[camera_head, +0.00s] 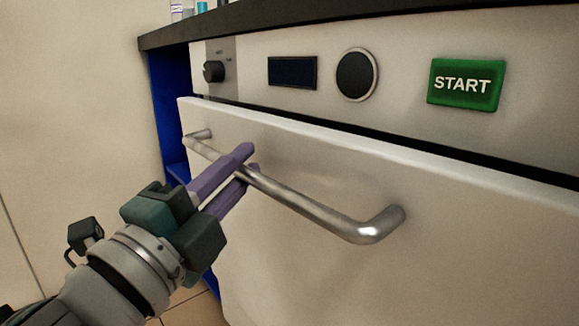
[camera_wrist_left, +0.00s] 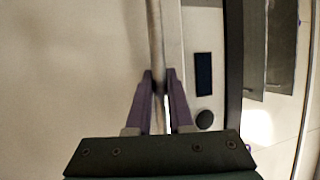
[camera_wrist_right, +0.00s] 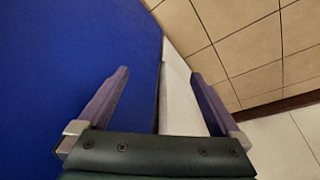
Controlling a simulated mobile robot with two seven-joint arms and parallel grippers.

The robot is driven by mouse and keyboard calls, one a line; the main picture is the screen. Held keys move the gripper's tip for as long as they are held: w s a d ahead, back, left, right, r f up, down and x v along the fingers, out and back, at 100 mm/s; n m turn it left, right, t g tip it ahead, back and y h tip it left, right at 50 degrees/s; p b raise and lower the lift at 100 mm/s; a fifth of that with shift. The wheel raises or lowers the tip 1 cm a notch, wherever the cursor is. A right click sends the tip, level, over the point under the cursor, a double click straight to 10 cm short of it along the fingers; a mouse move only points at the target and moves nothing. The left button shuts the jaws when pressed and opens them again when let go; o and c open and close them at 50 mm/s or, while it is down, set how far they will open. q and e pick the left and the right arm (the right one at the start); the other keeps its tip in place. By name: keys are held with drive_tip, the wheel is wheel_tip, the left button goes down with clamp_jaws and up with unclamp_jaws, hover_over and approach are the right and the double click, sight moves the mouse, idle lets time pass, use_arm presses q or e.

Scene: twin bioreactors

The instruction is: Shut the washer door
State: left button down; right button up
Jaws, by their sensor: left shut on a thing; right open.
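The white washer door (camera_head: 300,165) fills the lower part of the head view. It is nearly upright, its top edge standing slightly out from the control panel with a dark gap between. A steel bar handle (camera_head: 330,217) runs across the door. My left gripper (camera_head: 250,165) is shut on the handle, left of its middle, with purple fingers above and below the bar. In the left wrist view the fingers (camera_wrist_left: 160,85) close around the same bar. My right gripper (camera_wrist_right: 160,85) is open and empty in the right wrist view, and out of the head view.
The control panel above the door has a knob (camera_head: 213,71), a dark display (camera_head: 292,72), a round button (camera_head: 357,75) and a green START button (camera_head: 466,84). A dark countertop (camera_head: 290,15) lies above. A blue panel (camera_wrist_right: 70,70) stands beside the right gripper, with tiled floor (camera_wrist_right: 250,50) beyond.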

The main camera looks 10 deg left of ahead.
use_arm(q)
drive_tip(key=shift+w+d+r+p, duration=0.15)
drive_tip(key=shift+r+p, duration=0.05)
drive_tip(key=shift+p, duration=0.2)
drive_tip(key=shift+w+d+r+g+p, duration=0.2)
drive_tip(key=shift+w+d+g+p, duration=0.1)
drive_tip(key=shift+w+d+p, duration=0.45)
drive_tip(key=shift+a+f, duration=0.15)
drive_tip(key=shift+f, duration=0.1)
drive_tip(key=c, duration=1.2)
unclamp_jaws()
drive_tip(key=shift+c, duration=0.2)
drive_tip(key=o, duration=0.3)
drive_tip(key=shift+w, duration=0.2)
drive_tip(key=shift+o, duration=0.7)
drive_tip(key=shift+s, duration=0.1)
